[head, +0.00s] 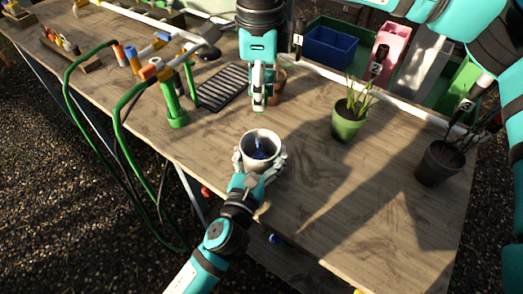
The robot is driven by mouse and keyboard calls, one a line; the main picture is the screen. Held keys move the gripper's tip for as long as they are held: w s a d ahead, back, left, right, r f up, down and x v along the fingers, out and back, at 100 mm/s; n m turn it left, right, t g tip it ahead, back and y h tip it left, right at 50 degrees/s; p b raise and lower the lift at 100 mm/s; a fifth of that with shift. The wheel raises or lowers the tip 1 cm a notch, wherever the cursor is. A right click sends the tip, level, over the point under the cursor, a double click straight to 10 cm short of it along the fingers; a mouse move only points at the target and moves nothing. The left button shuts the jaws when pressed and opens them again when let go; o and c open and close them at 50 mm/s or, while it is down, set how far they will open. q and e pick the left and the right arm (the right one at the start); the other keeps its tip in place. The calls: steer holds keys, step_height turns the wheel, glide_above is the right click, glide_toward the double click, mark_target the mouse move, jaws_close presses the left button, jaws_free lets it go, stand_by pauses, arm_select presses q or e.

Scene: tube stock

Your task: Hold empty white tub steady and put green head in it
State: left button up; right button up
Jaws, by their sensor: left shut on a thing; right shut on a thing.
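The white tub (249,140) stands near the front edge of the wooden table, its mouth facing up. Something dark blue (259,150) shows inside it. My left gripper (260,163) is shut on the tub from the front, with its fingers around both sides. My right gripper (264,86) points down from above, behind the tub. It is shut on a small green piece (258,103), which looks like the green head and is mostly hidden by the fingers. The green piece is apart from the tub, above and beyond its rim.
A terracotta pot (280,86) stands behind my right gripper. A green pot with a plant (347,125) and a dark pot (438,163) stand to the right. A black slatted tray (222,88) and green tube stand (176,112) are left. The front right table is clear.

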steer(key=shift+f, duration=5.05)
steer(key=o, duration=0.9)
steer(key=shift+f, duration=0.1)
step_height(320, 180, up, 12)
arm_select(q)
steer(key=o, duration=1.1)
